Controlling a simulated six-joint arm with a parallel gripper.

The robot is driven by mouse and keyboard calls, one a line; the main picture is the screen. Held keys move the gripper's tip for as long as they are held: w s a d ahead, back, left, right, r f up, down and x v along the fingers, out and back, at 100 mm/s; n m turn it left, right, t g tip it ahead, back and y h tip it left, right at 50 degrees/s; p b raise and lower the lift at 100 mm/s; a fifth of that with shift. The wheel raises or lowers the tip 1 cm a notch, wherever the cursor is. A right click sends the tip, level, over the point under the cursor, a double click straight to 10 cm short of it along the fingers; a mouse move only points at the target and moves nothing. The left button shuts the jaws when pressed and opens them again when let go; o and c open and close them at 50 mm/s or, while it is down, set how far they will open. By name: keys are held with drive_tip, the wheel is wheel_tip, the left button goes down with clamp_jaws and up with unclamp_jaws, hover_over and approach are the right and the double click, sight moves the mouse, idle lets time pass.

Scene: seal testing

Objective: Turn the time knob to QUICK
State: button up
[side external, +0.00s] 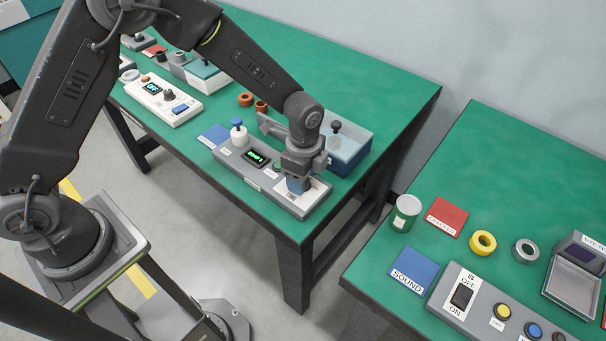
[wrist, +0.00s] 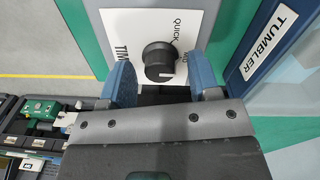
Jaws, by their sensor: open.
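The time knob (wrist: 159,62) is a round black knob on a white plate (wrist: 122,22) in the wrist view. My gripper (wrist: 162,72) is open, with one blue finger on each side of the knob. Contact cannot be told. In the side view my gripper (side external: 297,186) is low over the right end of the grey panel (side external: 262,181) and hides the knob.
A blue box with a clear lid (side external: 348,150), labelled TUMBLER in the wrist view (wrist: 271,43), stands close behind the panel. A second green table is at the right.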

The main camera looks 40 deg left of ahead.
drive_tip(key=c, duration=0.9)
drive_tip(key=n, duration=0.6)
drive_tip(key=shift+n, duration=0.3)
drive_tip(key=n, duration=0.5)
drive_tip(key=shift+n, duration=0.3)
drive_tip(key=o, duration=0.9)
